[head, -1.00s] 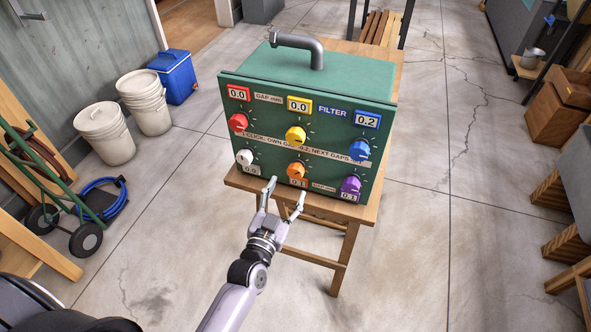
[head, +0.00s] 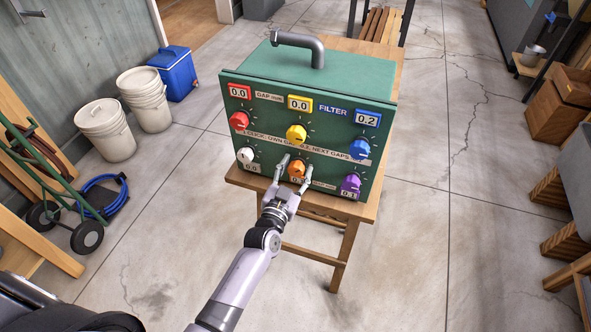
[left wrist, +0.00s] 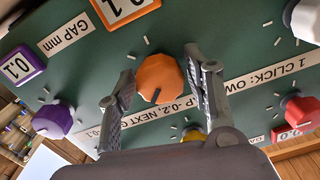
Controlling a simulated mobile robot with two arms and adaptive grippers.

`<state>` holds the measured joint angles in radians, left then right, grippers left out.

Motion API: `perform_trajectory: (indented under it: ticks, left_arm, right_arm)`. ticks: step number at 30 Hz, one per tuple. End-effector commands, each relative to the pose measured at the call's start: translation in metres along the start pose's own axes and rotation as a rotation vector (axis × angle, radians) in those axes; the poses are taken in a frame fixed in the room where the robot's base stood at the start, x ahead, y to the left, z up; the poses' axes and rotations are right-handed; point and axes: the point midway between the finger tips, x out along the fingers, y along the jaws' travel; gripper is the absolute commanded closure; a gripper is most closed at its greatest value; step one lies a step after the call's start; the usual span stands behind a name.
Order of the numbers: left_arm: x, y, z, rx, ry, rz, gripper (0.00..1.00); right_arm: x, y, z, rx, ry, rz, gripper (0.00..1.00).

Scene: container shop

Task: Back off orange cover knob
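The orange knob (head: 297,170) sits in the middle of the lower row on the green box (head: 350,75). In the left wrist view the orange knob (left wrist: 160,78) shows large, its dark pointer mark visible, and its display (left wrist: 122,8) reads 0.1. My left gripper (head: 296,161) is open, with one finger on each side of the orange knob. In the left wrist view a gap shows between the knob and each finger of the left gripper (left wrist: 160,62). My right gripper is in neither view.
The white knob (head: 246,155) and purple knob (head: 351,183) flank the orange one. Red (head: 239,121), yellow (head: 296,133) and blue (head: 359,149) knobs are above. The box stands on a wooden table (head: 352,212). Open floor lies in front.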

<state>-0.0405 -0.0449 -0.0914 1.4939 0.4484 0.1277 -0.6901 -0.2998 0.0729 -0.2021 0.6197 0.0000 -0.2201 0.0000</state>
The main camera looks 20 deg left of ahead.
Motion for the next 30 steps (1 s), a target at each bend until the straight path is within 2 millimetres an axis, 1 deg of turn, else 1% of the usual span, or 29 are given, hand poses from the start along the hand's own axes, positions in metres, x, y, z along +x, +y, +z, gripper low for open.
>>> perform_trajectory:
  ticks: [1, 2, 16, 23, 30]
  left_arm:
    - [-0.0001, -0.0001, 0.0000, 0.000, 0.000, 0.000, 0.59]
    - [-0.0001, -0.0001, 0.0000, 0.000, 0.000, 0.000, 0.61]
    - [-0.0002, 0.0000, 0.0000, 0.000, 0.000, 0.000, 0.92]
    - [-0.0002, 0.0000, 0.0000, -0.018, 0.000, 0.000, 0.93]
    - [0.0000, -0.0002, -0.0002, -0.126, 0.000, 0.000, 0.93]
  right_arm:
    - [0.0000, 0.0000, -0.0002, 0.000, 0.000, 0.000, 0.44]
    - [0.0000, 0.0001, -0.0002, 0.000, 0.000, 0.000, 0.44]
    - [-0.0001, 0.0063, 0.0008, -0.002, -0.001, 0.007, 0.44]
    - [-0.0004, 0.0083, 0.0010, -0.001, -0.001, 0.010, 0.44]
    - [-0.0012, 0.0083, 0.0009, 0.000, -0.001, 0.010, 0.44]
